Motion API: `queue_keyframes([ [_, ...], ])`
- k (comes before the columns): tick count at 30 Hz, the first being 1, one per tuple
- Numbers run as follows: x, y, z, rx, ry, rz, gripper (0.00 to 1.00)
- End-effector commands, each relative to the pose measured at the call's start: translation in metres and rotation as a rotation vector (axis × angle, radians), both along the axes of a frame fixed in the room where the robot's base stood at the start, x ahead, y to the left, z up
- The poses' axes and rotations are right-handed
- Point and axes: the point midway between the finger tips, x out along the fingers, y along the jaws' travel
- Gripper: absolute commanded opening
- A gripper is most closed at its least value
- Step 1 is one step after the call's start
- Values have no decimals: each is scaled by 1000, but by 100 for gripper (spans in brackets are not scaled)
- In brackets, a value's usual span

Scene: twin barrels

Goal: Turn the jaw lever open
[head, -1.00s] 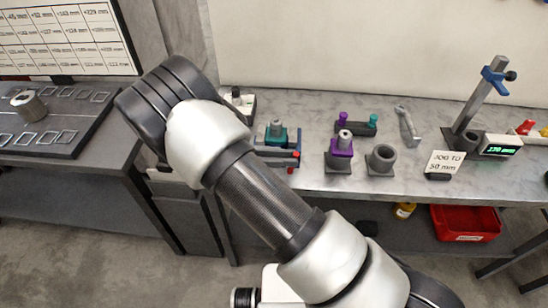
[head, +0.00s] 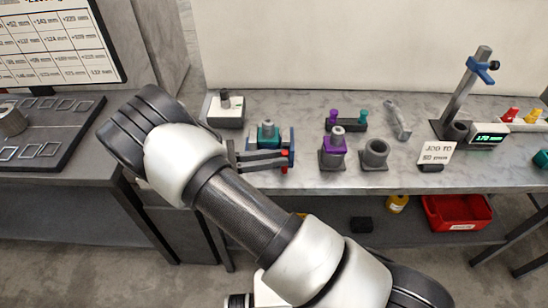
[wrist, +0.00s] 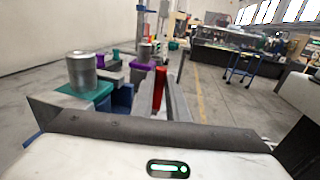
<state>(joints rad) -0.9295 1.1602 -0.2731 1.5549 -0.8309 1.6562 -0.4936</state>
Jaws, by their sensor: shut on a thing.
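The jaw fixture (head: 291,139) is a blue and grey block on the bench, with a teal piece (head: 267,134) in it that carries a grey cylinder. The lever's red handle (head: 285,155) shows at its front right. My gripper (head: 278,159) reaches in from the left, its grey fingers at the handle. In the wrist view, the red handle (wrist: 160,88) stands upright between the two fingers of my gripper (wrist: 162,98), which is shut on it. The teal piece (wrist: 85,104) with its cylinder is to the left. The rest of the lever is hidden.
Right of the fixture stand a purple-topped holder (head: 333,152) and a grey ring-shaped holder (head: 375,154). A white block (head: 225,112) stands behind my gripper. A gauge stand (head: 463,95) and sign (head: 436,153) are further right. A red bin (head: 458,212) sits below.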

Motion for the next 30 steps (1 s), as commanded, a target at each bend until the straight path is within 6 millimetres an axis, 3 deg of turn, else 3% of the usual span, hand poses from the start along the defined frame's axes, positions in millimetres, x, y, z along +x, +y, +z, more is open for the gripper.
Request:
queue_keyframes([
  [1,0,0,-1,0,1,1,0],
  [2,0,0,-1,0,1,1,17],
  [5,0,0,-1,0,1,1,33],
  [20,0,5,-1,1,0,1,33],
  [23,-1,17,-1,1,0,3,33],
  [30,-8,71,-2,2,-1,4,33],
])
